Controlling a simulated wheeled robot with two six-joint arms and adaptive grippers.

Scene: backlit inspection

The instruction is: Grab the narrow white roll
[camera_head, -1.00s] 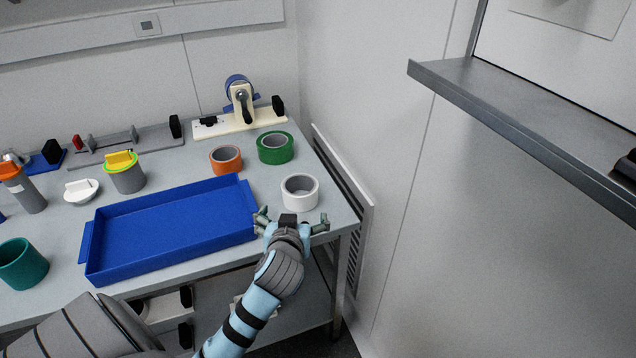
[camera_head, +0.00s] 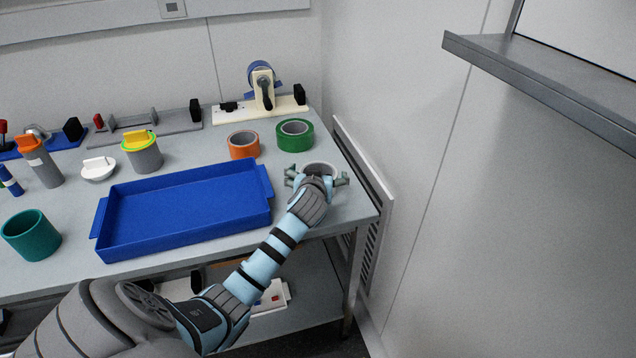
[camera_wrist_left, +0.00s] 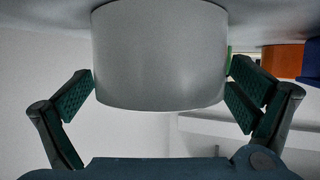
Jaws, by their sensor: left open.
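The white roll (camera_head: 320,168) stands on the right end of the grey table, partly hidden behind my left gripper (camera_head: 317,181) in the head view. In the left wrist view the white roll (camera_wrist_left: 160,55) fills the upper middle, between the two fingers of my left gripper (camera_wrist_left: 160,95). The fingers are spread on either side of the roll. The left finger pad is at or very near its side; I cannot tell whether it touches. My right gripper is not in view.
A green tape roll (camera_head: 295,135) and an orange tape roll (camera_head: 244,144) stand just behind the white roll. A blue tray (camera_head: 185,238) lies to its left. The wall (camera_head: 430,200) is close on the right.

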